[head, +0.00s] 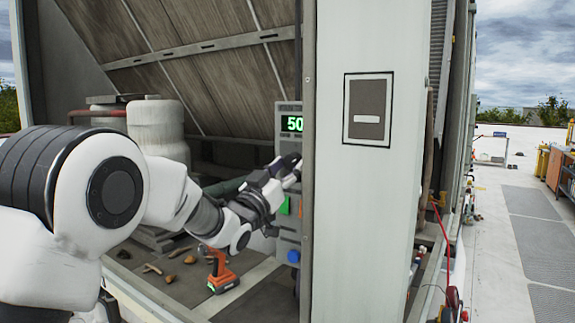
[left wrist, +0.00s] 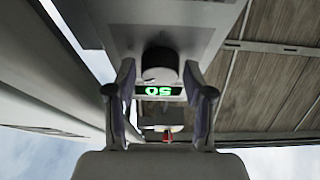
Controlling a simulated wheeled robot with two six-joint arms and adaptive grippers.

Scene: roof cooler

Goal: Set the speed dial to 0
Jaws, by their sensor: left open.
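The grey control box (head: 287,226) stands behind the pale post, with a green display (head: 292,123) reading 50. The display shows upside down in the left wrist view (left wrist: 159,91). The dark round speed dial (left wrist: 160,64) is beside the display in the left wrist view. My left gripper (head: 289,166) is at the box just below the display and hides the dial in the head view. In the left wrist view its open fingers (left wrist: 158,72) stand on either side of the dial; I cannot tell whether they touch it. My right gripper is not in view.
A green button (head: 285,205) and a blue knob (head: 293,256) are lower on the box. An orange drill (head: 221,273) stands on the cooler floor near scattered brown debris. The pale post (head: 365,210) stands close to the right of my gripper.

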